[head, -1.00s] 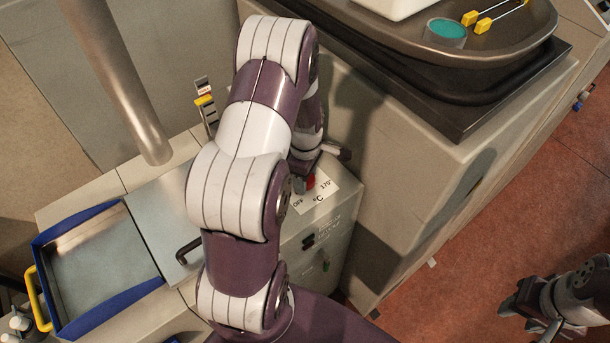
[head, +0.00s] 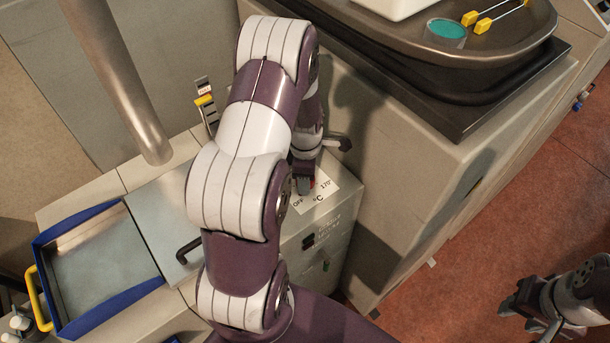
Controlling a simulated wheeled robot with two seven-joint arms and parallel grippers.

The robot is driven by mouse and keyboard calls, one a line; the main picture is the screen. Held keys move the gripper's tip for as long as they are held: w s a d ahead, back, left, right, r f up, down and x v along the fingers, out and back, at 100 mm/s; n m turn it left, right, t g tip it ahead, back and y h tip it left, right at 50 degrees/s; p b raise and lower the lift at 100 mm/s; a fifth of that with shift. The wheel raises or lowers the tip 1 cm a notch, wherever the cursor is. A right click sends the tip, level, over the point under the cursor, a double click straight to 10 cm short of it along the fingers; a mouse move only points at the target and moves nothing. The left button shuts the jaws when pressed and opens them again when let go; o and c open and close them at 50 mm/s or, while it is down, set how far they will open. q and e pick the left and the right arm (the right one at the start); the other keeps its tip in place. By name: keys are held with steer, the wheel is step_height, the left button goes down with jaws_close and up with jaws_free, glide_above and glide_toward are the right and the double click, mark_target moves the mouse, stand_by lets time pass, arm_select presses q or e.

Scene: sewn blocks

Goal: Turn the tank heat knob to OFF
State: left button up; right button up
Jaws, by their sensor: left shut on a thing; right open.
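The tank heat knob, of which a small red part (head: 312,183) shows, sits on the white dial label (head: 318,193) marked OFF, 170° and °C, on top of the grey tank unit. My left gripper (head: 306,188) points down at the knob and is shut on it. The gripper and wrist hide most of the knob, so I cannot tell its exact pointing. My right gripper (head: 513,314) is open and empty at the lower right, over the red floor.
A metal lid with a black handle (head: 188,250) and a blue-edged tray (head: 102,275) lie to the left. A yellow-tipped lever (head: 205,101) stands behind. A tall grey cabinet (head: 415,165) rises close on the right.

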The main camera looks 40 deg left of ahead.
arm_select(q)
steer(key=shift+w+a+r, duration=0.1)
steer(key=shift+w+r, duration=0.05)
steer(key=shift+w, duration=0.05)
steer(key=o, duration=1)
steer(key=shift+o, duration=0.2)
steer(key=shift+s, duration=0.1)
steer(key=shift+r, duration=0.2)
step_height(320, 180, up, 12)
steer(key=b, duration=0.2)
steer(key=shift+b, duration=0.4)
